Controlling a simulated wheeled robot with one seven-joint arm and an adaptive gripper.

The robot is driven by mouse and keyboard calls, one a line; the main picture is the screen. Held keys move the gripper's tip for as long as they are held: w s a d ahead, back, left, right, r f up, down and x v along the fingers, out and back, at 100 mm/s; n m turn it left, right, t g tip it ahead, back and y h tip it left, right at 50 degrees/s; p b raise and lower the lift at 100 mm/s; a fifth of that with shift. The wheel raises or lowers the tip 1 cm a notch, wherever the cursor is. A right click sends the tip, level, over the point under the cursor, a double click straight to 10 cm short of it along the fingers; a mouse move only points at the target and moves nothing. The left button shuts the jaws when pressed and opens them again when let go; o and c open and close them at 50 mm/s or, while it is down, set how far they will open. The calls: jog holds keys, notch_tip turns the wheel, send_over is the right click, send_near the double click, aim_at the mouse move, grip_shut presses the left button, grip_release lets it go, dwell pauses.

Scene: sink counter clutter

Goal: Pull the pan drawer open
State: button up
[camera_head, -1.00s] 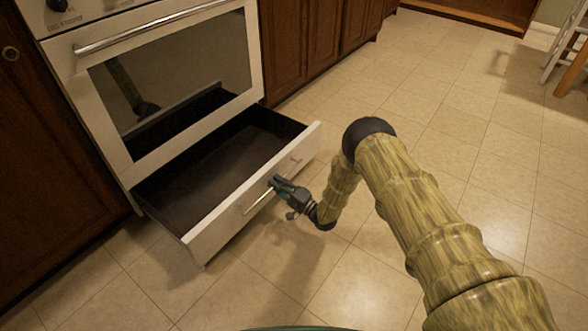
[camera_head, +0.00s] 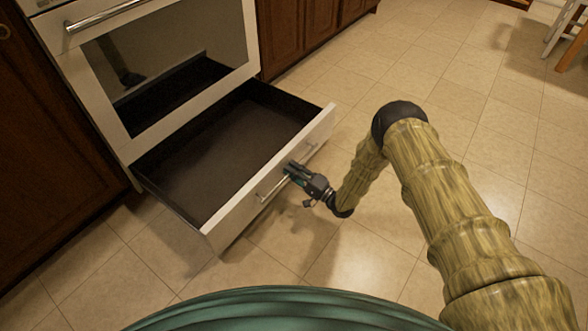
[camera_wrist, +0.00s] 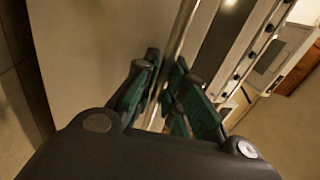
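The pan drawer (camera_head: 222,226) under the oven stands pulled out, and its dark, empty inside shows in the head view. Its white front carries a bar handle (camera_head: 272,189). My gripper (camera_head: 292,174) is at the handle, on the outer side of the drawer front. In the wrist view the handle bar (camera_wrist: 183,30) runs between the green-padded fingers of my gripper (camera_wrist: 168,88), which are closed in around it. The part of the bar between the fingers is partly hidden.
The white oven (camera_head: 175,60) with its glass door stands above the drawer. Dark wooden cabinets (camera_head: 295,35) flank it. The tiled floor (camera_head: 440,75) is clear to the right. Chair legs (camera_head: 563,35) show at the far upper right.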

jog(key=shift+o, duration=1.4)
jog(key=shift+d, duration=0.1)
jog(key=v, duration=1.2)
